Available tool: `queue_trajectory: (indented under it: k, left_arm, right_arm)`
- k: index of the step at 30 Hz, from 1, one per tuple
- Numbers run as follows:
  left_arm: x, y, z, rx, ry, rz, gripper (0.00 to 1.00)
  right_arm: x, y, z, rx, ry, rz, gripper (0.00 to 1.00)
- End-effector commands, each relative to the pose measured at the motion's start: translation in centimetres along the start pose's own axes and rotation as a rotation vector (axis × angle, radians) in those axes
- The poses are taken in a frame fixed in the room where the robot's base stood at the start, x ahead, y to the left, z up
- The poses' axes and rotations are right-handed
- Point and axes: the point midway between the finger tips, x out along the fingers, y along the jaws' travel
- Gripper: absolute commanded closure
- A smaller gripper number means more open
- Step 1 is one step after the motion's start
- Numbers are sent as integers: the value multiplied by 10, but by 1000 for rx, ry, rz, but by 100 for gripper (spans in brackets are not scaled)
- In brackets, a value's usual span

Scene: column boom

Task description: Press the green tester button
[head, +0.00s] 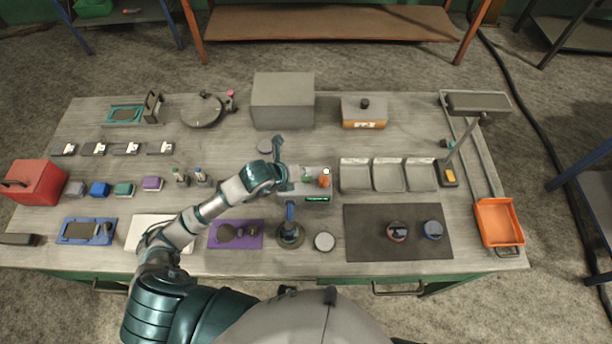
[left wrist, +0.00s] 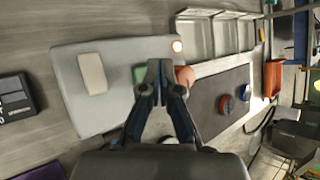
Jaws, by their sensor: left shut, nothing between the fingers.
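The tester is a pale grey box (head: 314,171) with a lit green display on its front, at mid-table in the head view. In the left wrist view its top face (left wrist: 80,62) carries a beige block, a small lit lamp (left wrist: 177,46), a red button (left wrist: 186,75) and a green button (left wrist: 138,75). My left gripper (head: 293,183) is at the tester's left side in the head view. In the left wrist view its shut, empty fingertips (left wrist: 160,66) overlap the green button's right part. I cannot tell whether they touch it. My right gripper is not in view.
Three grey bins (head: 388,175) stand right of the tester. A dark mat (head: 370,245) holds two round parts. A blue-handled tool (head: 290,232) stands close in front of the tester. A grey box (head: 283,100) stands behind, and an orange tray (head: 499,222) is at far right.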

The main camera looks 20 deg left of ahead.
Motion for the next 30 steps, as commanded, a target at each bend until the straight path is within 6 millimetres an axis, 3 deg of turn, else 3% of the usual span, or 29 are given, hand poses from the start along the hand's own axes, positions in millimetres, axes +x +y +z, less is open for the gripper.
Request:
queue_trajectory:
  k: [8, 23, 30]
  left_arm:
    - [-1, -1, 1, 0, 0, -1, 100]
    - [-33, -25, 24, 0, -1, -2, 100]
    - [-34, -25, 25, 0, 0, -1, 100]
  right_arm:
    - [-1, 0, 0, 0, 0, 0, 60]
    - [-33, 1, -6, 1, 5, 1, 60]
    - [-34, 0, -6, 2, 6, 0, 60]
